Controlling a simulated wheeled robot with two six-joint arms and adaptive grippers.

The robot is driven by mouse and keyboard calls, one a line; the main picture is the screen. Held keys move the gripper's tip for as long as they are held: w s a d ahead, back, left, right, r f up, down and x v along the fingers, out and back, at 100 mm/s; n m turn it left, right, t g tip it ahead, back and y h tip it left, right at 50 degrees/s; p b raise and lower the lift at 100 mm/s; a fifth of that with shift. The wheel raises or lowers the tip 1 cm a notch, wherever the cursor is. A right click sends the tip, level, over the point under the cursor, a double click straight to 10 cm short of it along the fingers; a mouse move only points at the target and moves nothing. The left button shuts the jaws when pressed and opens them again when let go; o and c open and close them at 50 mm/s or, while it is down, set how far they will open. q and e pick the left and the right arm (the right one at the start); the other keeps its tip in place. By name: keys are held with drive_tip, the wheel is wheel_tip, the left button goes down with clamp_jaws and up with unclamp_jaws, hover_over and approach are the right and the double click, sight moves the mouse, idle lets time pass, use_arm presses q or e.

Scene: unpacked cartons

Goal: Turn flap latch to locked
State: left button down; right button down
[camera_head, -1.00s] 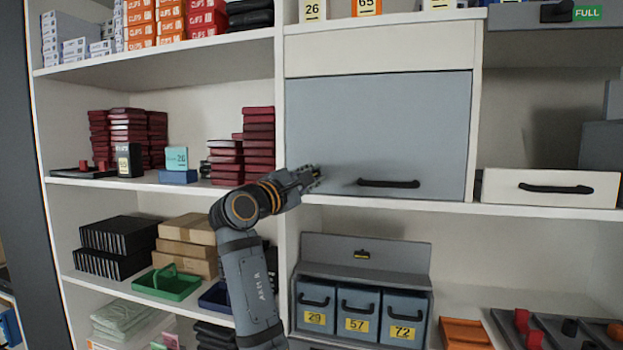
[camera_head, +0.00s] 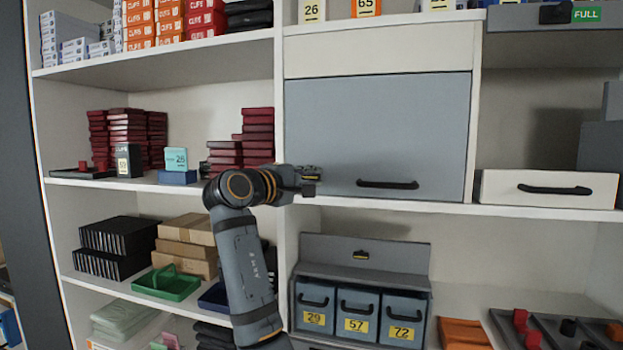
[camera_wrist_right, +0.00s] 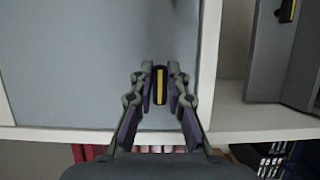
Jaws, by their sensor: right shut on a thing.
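The grey-blue flap (camera_head: 378,125) hangs closed in its white shelf frame, with a black handle (camera_head: 388,184) near its lower edge. The small dark latch with a yellow stripe (camera_wrist_right: 160,86) is at the flap's lower left corner in the head view. My right gripper (camera_head: 312,179) is at that corner. In the wrist view my right gripper's fingers (camera_wrist_right: 160,80) are closed around the latch, one on each side, with the yellow stripe lengthwise between them. In the head view the gripper hides most of the latch. My left gripper is not in view.
Stacks of dark red boxes (camera_head: 258,140) stand left of the divider (camera_head: 280,110). Below the flap is a grey unit with numbered bins (camera_head: 357,310) and a raised lid. A white drawer (camera_head: 550,188) with a black handle is to the right.

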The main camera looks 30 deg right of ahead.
drive_tip(key=c, duration=1.3)
unclamp_jaws()
drive_tip(key=v, duration=0.7)
drive_tip(key=shift+a, duration=0.3)
drive_tip(key=shift+d, duration=0.15)
